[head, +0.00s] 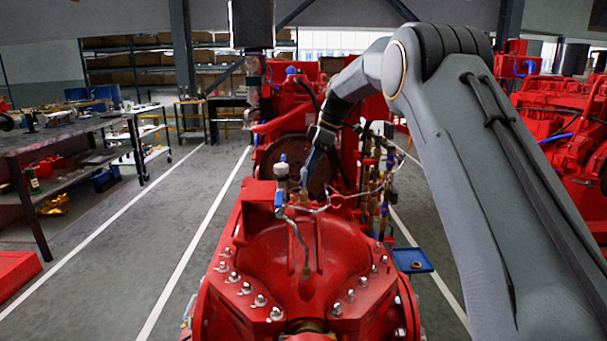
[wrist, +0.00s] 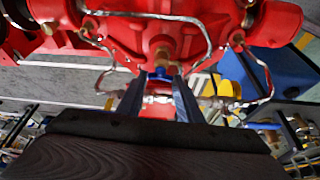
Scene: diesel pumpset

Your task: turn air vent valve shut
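The air vent valve shows in the wrist view as a brass body (wrist: 164,58) with a blue handle (wrist: 160,76), on the red pump casing (wrist: 120,40). My gripper (wrist: 162,82) has its two fingers apart, one to each side of the blue handle, with the tips close to it. I cannot tell whether either finger touches the handle. In the head view my gripper (head: 303,182) points down above the red pump casing (head: 265,235), just right of a small upright fitting (head: 282,170). The handle's exact angle is hard to make out.
Thin metal tubing (wrist: 150,15) curves close to the valve. Brass valves and pipes (head: 375,185) stand right of my gripper. Several bolts (head: 260,300) ring the casing's front. A blue tray (head: 412,260) lies at right. A workbench (head: 60,135) stands at left, with clear floor between.

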